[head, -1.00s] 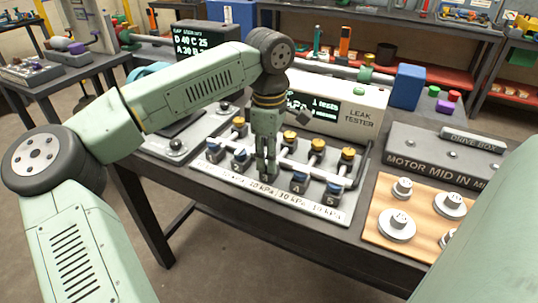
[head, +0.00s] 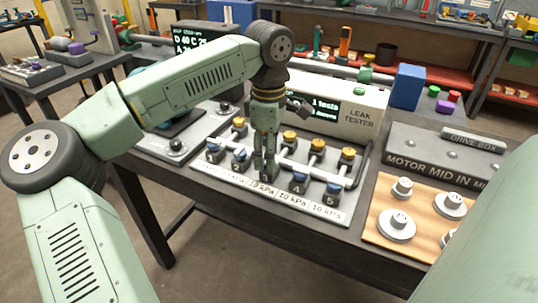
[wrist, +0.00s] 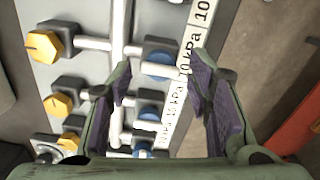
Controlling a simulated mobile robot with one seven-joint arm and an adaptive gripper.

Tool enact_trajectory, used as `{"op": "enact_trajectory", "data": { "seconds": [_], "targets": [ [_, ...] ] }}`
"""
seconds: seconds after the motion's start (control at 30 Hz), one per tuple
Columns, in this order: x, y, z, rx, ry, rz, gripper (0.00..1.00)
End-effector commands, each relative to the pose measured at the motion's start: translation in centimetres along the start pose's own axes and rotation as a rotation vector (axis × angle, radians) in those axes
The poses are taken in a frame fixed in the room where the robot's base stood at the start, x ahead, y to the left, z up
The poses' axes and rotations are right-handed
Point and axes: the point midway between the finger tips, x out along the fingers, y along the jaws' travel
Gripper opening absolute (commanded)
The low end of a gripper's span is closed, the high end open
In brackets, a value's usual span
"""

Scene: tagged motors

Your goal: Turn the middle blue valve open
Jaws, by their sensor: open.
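My gripper points down over the middle valve's place and mostly hides that valve. In the wrist view my gripper (wrist: 165,92) is open, with purple-padded fingers apart. Blue valves (wrist: 150,110) show between and beyond them. I cannot tell contact with the middle valve.
Yellow knobs (head: 290,137) and white pipes stand behind the blue valves. The leak tester (head: 345,105) stands at the back. A drive box (head: 445,150) and a wooden board (head: 372,232) with grey discs lie right. Pressure labels line the panel's front edge.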

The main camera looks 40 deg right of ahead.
Motion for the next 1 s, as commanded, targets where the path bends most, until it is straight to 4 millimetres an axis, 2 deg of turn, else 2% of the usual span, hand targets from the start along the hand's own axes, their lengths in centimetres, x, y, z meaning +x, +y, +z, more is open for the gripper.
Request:
{"op": "enact_trajectory", "data": {
  "seconds": [0.3, 0.5, 0.7, 1.0],
  "targets": [
    [-6.7, 0.1, 0.0, -0.001, 0.002, 0.003, 0.46],
    [-9.7, 0.0, 0.0, 0.001, 0.001, 0.002, 0.46],
    [-10.8, 0.0, 0.0, 0.001, 0.000, 0.000, 0.46],
    [-10.8, 0.0, 0.0, 0.001, 0.000, 0.000, 0.46]
  ]
}}
